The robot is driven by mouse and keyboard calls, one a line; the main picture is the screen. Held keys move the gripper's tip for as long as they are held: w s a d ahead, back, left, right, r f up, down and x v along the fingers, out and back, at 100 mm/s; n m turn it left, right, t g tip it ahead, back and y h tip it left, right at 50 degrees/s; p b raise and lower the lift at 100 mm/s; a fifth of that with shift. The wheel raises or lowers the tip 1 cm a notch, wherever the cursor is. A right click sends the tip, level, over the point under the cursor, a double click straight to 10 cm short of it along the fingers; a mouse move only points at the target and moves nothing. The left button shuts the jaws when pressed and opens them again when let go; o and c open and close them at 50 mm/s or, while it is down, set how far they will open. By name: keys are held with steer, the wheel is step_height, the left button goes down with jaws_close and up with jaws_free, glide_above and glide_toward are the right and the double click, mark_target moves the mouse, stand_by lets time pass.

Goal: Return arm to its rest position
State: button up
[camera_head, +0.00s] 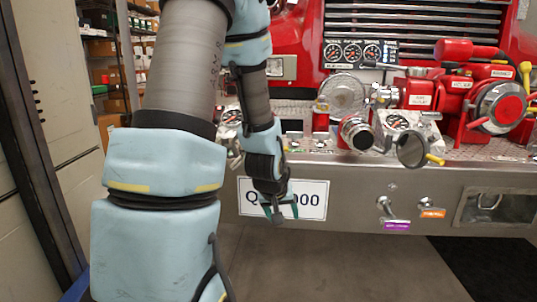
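My arm reaches down from the top in light blue covers and grey links, filling much of the left half. My gripper (282,213) hangs at its end, pointing down in front of the white plate on the truck's bumper. Its small dark and green fingers look apart, with nothing visible between them. The plate (315,199) is partly hidden behind the gripper, leaving "Q" and "000" readable. Whether the gripper touches the plate cannot be told.
The red fire truck's bumper (350,178) carries a red pump (425,95), gauges and capped outlets at right. Purple (397,226) and orange (432,213) tags sit below levers. Shelves with boxes and a pale cabinet (55,85) stand left. The floor (345,265) before the bumper is clear.

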steer(key=s+a+r+g+y, duration=0.2)
steer(key=s+a+r+g, duration=0.3)
steer(key=s+a, duration=0.55)
step_height(320, 180, up, 21)
steer(key=t+p, duration=0.1)
steer(key=p, duration=1.9)
steer(key=shift+s+m, duration=0.35)
steer(key=shift+m, duration=0.05)
steer(key=shift+f, duration=0.1)
